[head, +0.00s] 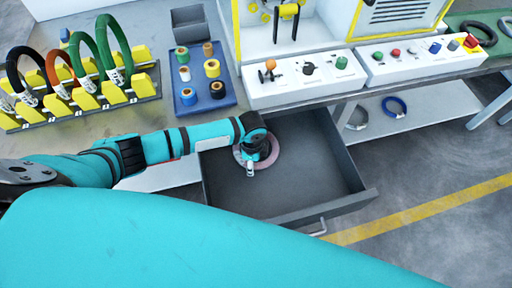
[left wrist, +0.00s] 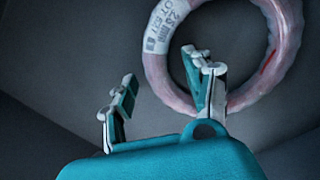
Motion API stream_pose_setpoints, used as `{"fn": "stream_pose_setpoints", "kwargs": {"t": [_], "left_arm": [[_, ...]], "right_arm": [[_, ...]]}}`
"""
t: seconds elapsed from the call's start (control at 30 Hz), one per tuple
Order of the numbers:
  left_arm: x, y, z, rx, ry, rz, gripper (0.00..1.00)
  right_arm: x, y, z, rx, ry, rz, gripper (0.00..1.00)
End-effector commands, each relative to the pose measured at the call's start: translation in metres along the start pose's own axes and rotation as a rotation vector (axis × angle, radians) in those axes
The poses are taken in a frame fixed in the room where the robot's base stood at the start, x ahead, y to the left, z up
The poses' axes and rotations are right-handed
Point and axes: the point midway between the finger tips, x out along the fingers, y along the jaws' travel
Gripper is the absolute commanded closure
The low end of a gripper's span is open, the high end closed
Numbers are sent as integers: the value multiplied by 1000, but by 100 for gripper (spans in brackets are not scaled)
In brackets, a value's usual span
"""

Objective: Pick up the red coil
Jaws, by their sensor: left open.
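A pinkish-red coil (head: 274,150), apparently in clear wrap, lies in the open grey drawer. In the left wrist view the coil (left wrist: 291,30) is a ring with a white printed label on its upper left. My left gripper (head: 250,168) is over the drawer, above the coil's left part and hiding some of it. In the wrist view the left gripper (left wrist: 160,82) is open and empty. One finger shows over the ring's hole and the other outside its left side. I cannot tell the height gap. My right gripper is not in view.
The drawer's front wall (head: 325,208) and sides surround the coil. On the bench are a rack (head: 85,103) with black, orange-red and green coils, a blue tray (head: 203,100) of tape rolls, and control boxes (head: 300,82). A blue coil (head: 394,106) lies on a lower shelf.

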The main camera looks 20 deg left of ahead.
Motion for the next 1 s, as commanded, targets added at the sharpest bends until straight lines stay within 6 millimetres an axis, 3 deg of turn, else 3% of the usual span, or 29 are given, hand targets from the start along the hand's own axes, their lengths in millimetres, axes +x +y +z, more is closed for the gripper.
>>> {"fn": "stream_pose_setpoints", "kwargs": {"t": [0.3,0.7,1.0], "left_arm": [[6,0,0,1,1,-1,49],[6,0,0,0,1,-1,100],[5,-1,-1,1,2,-3,100]], "right_arm": [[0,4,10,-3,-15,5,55],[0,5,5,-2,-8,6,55],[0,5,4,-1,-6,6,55]]}}
